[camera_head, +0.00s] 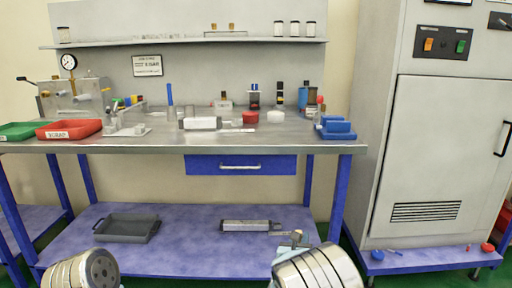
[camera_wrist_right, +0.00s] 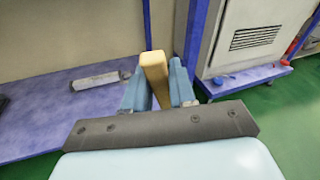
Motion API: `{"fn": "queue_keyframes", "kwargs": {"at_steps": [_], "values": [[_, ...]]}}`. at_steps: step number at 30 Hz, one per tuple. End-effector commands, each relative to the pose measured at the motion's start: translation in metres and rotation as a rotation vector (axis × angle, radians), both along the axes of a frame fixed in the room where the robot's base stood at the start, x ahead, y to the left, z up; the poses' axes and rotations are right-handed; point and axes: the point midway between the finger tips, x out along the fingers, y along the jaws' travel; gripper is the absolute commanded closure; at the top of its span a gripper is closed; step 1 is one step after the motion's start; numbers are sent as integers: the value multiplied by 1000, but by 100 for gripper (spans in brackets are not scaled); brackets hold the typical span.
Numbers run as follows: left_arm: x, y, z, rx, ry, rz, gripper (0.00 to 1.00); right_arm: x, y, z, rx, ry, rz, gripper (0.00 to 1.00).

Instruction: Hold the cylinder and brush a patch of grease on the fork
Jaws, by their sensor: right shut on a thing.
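My right gripper (camera_head: 291,243) hangs in front of the lower shelf, shut on a tan wooden piece that looks like a brush handle (camera_wrist_right: 153,72). In the right wrist view the handle stands between two light blue fingers (camera_wrist_right: 157,88); its bristles cannot be made out. A light grey cylinder (camera_head: 201,123) lies on the bench top with a thin rod (camera_head: 237,130) to its right. Another grey cylinder-like body (camera_head: 246,225) with a fork-like end lies on the lower shelf, also in the wrist view (camera_wrist_right: 97,82). Grease cannot be made out. My left gripper is out of view.
The bench (camera_head: 325,148) carries a red tray (camera_head: 70,129), a green tray (camera_head: 18,131), a white round tub (camera_head: 275,117) and blue bins (camera_head: 337,129). A dark tray (camera_head: 127,228) sits on the lower shelf (camera_head: 185,224). A grey cabinet (camera_head: 440,150) stands right.

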Motion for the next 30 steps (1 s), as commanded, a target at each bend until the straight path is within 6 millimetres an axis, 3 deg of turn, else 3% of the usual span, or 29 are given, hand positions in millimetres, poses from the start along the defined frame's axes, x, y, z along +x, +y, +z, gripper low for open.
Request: {"fn": "queue_keyframes", "kwargs": {"at_steps": [1, 3, 6, 12, 15, 19, 30], "values": [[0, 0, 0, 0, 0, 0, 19, -17, -7, -26, -7, 11, -40, 100], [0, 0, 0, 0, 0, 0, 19, -45, -19, -54, -6, 10, -98, 100], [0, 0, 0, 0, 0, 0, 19, -88, -36, -84, -4, 9, -158, 100], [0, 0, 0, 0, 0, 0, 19, -162, -59, -107, 1, 6, -181, 100], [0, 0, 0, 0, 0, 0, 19, -183, -64, -108, 3, 4, -169, 100], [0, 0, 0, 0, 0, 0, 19, -194, -65, -107, 4, 0, -158, 100], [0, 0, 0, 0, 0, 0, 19, -195, -65, -107, 5, -1, -156, 100]]}}
